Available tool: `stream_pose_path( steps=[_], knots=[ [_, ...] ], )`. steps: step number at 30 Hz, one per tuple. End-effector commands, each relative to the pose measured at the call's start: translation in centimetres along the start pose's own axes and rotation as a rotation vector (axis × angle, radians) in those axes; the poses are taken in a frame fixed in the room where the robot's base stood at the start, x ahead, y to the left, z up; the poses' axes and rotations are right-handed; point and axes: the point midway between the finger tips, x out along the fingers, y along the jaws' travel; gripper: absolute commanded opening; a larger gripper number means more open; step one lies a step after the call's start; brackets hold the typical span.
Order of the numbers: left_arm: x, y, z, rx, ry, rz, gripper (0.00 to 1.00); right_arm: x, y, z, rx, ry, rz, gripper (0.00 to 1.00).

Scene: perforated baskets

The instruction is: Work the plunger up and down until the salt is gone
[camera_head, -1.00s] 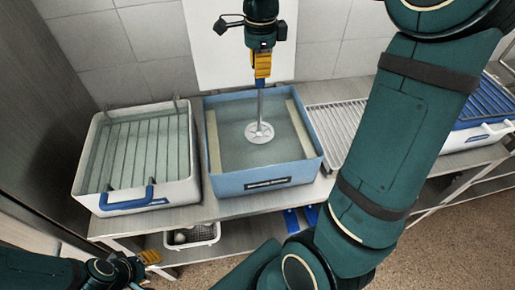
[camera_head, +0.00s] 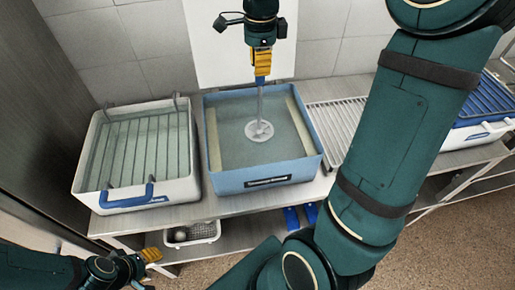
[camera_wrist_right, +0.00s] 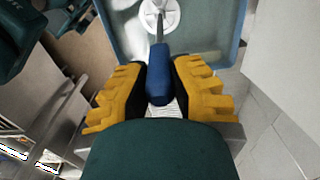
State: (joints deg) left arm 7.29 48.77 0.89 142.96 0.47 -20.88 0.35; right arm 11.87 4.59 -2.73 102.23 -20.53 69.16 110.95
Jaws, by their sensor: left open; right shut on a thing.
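The plunger has a blue handle (camera_wrist_right: 159,80), a thin metal rod and a white perforated disc (camera_head: 259,130). My right gripper (camera_head: 262,68) is shut on the blue handle above the blue basin (camera_head: 262,181). The rod hangs down and the disc is in the basin's greyish water; the disc also shows in the right wrist view (camera_wrist_right: 161,17). I cannot make out salt grains in the water. My left gripper (camera_head: 146,268) is open and empty at the lower left, in front of the bench and apart from the basins.
A white basin (camera_head: 136,202) with a wire rack and blue handle stands left of the blue basin. A draining grid (camera_head: 337,125) lies to the right. A small white basket (camera_head: 192,234) is on the lower shelf. My right arm covers much of the right side.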

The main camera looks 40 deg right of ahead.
Motion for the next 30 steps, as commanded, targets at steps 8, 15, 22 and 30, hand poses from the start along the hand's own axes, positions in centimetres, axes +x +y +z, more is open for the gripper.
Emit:
stream_pose_path(
  steps=[8, 15, 22, 30],
  knots=[
    [-1.6, 0.6, -0.2, 0.000, 0.000, 0.000, 0.48, -2.0, 0.0, 0.0, 0.000, -0.001, -0.002, 0.00],
    [-3.3, 1.2, -0.4, 0.000, 0.000, 0.000, 0.48, -4.2, 0.0, 0.0, 0.000, -0.001, -0.002, 0.00],
    [-4.1, 1.5, -0.5, 0.000, 0.000, 0.000, 0.48, -5.9, 0.0, 0.0, -0.001, -0.001, -0.003, 0.00],
    [-4.0, 1.5, -0.5, 0.000, 0.000, 0.000, 0.48, -6.0, 0.0, 0.0, 0.000, 0.000, -0.001, 0.00]
  ],
)
